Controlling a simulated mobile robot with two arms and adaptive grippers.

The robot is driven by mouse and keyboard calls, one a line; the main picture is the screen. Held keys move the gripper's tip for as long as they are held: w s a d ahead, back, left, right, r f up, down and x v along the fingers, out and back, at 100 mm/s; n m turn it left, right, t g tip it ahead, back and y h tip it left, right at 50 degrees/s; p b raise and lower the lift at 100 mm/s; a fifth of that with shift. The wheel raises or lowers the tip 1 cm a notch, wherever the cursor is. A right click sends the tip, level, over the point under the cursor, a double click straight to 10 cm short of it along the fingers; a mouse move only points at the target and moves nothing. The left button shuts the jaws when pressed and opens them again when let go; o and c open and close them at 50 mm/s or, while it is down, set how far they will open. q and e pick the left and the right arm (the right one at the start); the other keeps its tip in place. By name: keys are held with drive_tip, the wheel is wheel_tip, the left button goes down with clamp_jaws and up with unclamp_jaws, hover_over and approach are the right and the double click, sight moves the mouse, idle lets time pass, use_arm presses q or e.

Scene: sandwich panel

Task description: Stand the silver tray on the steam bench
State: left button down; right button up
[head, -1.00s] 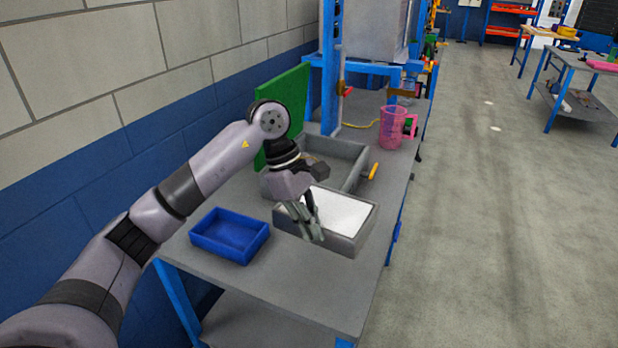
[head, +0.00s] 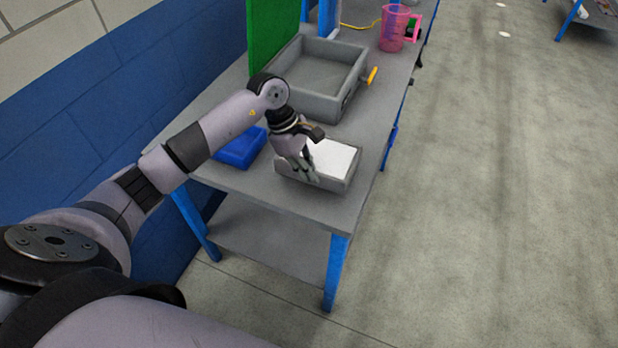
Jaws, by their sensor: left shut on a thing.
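A grey, silver-looking tray (head: 340,183) with a flat white inside is at the near end of the grey workbench (head: 310,208). My left gripper (head: 303,170) is shut on its near left wall, with the fingers pointing down. The fingers hide part of that wall. I cannot tell whether the tray rests on the bench top or is slightly above it. No separate steam bench can be made out for sure. My right gripper is not in view.
A blue tray (head: 238,150) lies left of the grey tray, partly behind my arm. Further back are a pink jug (head: 394,28) and a green panel (head: 272,35). The floor at right is clear.

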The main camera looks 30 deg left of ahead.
use_arm(q)
wheel_tip(320, 180, down, 4)
drive_tip(key=shift+r+p, duration=0.1)
drive_tip(key=shift+p, duration=0.2)
drive_tip(key=c, duration=1.7)
unclamp_jaws()
drive_tip(key=shift+r, duration=0.15)
drive_tip(key=b+v, duration=0.2)
drive_tip(key=v, duration=0.9)
drive_tip(key=shift+s+a+r, duration=0.1)
drive_tip(key=shift+a+r, duration=0.05)
drive_tip(key=shift+r, duration=0.15)
